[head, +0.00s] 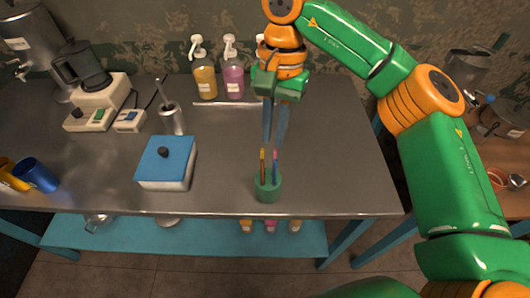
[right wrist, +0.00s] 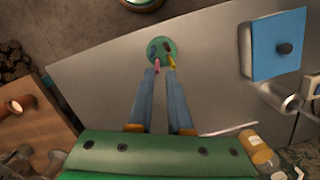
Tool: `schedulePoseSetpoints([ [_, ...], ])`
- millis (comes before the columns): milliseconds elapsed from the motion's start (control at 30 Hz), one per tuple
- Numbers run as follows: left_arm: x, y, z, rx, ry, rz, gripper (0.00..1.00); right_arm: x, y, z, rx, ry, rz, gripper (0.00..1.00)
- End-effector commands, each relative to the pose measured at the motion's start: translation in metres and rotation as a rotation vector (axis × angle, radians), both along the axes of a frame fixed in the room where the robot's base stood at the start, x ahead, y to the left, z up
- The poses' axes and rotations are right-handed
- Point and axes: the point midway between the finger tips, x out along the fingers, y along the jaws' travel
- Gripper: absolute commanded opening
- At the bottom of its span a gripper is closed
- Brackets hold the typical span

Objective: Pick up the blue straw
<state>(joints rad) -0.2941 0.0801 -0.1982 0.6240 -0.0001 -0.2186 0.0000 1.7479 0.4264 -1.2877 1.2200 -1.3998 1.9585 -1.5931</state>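A small green cup (head: 268,190) stands upright near the table's front edge with a few thin straws in it. A yellow-brown straw (head: 262,164) leans at its left and a pink-to-bluish straw (head: 275,166) at its right; I cannot clearly pick out a plain blue one. My right gripper (head: 273,144) points down above the cup, its long blue-grey fingers parted and empty, tips close to the straw tops. In the right wrist view the cup (right wrist: 160,48) lies just beyond the fingertips (right wrist: 160,72), with pink and yellow straw ends showing. My left gripper is not in view.
A blue-lidded box (head: 166,163) stands left of the cup, with a metal holder (head: 171,119) behind it. Amber (head: 205,82) and pink (head: 233,82) pump bottles stand at the back. A blue cup (head: 38,176) is far left. The table right of the green cup is clear.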

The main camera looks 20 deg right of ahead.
Motion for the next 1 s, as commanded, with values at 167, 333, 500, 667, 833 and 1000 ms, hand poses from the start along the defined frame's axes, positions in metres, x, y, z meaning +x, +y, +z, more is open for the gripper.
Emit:
schedulePoseSetpoints([
  [167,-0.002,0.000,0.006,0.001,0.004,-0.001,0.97,-0.003,-0.003,-0.019,-0.015,0.002,0.002,0.17],
  [333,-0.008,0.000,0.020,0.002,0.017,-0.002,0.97,-0.008,-0.001,-0.051,-0.013,0.005,0.002,0.17],
  [500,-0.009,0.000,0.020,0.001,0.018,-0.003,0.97,-0.009,0.001,-0.068,-0.010,0.000,0.001,0.17],
  [667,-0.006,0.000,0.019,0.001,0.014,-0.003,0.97,-0.009,0.001,-0.068,-0.009,0.000,0.001,0.15],
  [833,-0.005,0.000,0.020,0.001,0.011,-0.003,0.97,-0.009,0.002,-0.068,-0.009,0.000,0.001,0.00],
  [1000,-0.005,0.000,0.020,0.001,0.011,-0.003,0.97,-0.009,0.002,-0.068,-0.009,0.000,0.001,0.00],
])
